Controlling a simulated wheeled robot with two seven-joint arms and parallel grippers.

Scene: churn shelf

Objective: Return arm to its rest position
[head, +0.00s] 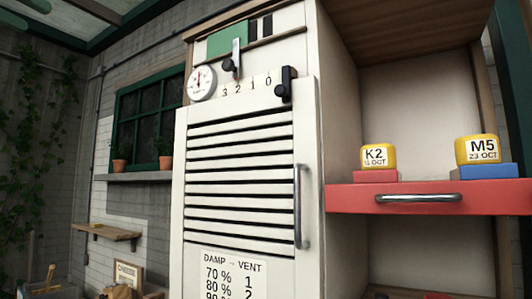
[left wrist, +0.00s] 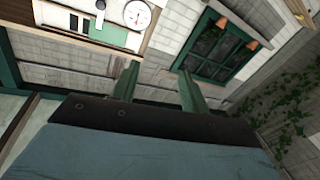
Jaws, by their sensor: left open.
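My left gripper (left wrist: 158,85) shows in the left wrist view. Its two green fingers stand apart with nothing between them, so it is open and empty. Beyond the fingers are the pale brick wall and the green-framed window (left wrist: 222,47), seen tilted. The gripper touches nothing that I can see. I cannot make out either gripper in the head view, and my right gripper shows in neither view.
A white louvred cabinet (head: 180,220) stands mid-view with a handle (head: 300,205), dial (head: 202,82) and black slider (head: 286,84). To its right, a red drawer front (head: 430,198) lies below yellow tubs K2 (head: 378,156) and M5 (head: 478,150). A small wooden shelf (head: 108,232) is at left.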

